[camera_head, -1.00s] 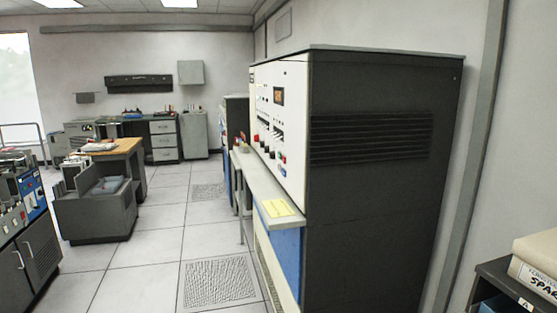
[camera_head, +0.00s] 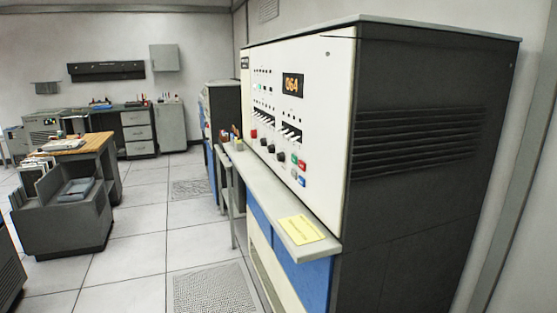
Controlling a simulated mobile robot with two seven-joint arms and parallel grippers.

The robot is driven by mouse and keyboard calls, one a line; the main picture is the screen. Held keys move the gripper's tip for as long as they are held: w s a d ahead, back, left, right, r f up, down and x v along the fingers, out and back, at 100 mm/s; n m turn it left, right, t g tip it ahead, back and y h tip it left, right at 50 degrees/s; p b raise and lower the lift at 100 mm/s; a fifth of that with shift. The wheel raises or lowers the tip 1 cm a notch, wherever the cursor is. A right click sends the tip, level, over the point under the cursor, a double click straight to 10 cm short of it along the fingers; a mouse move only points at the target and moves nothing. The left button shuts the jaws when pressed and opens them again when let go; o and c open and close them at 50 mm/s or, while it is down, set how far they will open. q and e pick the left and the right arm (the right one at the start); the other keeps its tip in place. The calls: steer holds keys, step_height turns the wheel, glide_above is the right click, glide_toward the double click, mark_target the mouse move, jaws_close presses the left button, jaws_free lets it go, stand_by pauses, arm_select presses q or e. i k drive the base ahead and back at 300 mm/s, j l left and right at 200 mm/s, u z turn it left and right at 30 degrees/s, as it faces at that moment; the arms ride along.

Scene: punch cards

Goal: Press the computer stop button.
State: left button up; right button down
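The computer (camera_head: 345,110) is a tall cabinet with a white front panel and dark grey side, on the right half of the head view. Its panel carries an orange display (camera_head: 293,85) that seems to read 064, rows of white switches (camera_head: 291,133), dark knobs and several coloured buttons. A red button (camera_head: 302,164) sits low on the panel's right, beside green, blue and white ones. Another red button (camera_head: 254,134) is at the panel's left. The labels are too small to read, so I cannot tell which one is stop. Neither of my grippers is in view.
A narrow shelf (camera_head: 262,193) juts out below the panel, with a yellow card (camera_head: 301,229) on its near end. A grey unit and a wooden-topped table (camera_head: 75,146) stand at left. The tiled floor (camera_head: 150,215) between them is clear. Desks line the back wall.

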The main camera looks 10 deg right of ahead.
mark_target(302, 165)
steer(key=i+j, duration=0.25)
steer(key=i, duration=0.2)
steer(key=i+j+u, duration=0.15)
steer(key=i, duration=0.25)
steer(key=i+j, duration=0.3)
steer(key=i, duration=0.15)
steer(key=l, duration=0.25)
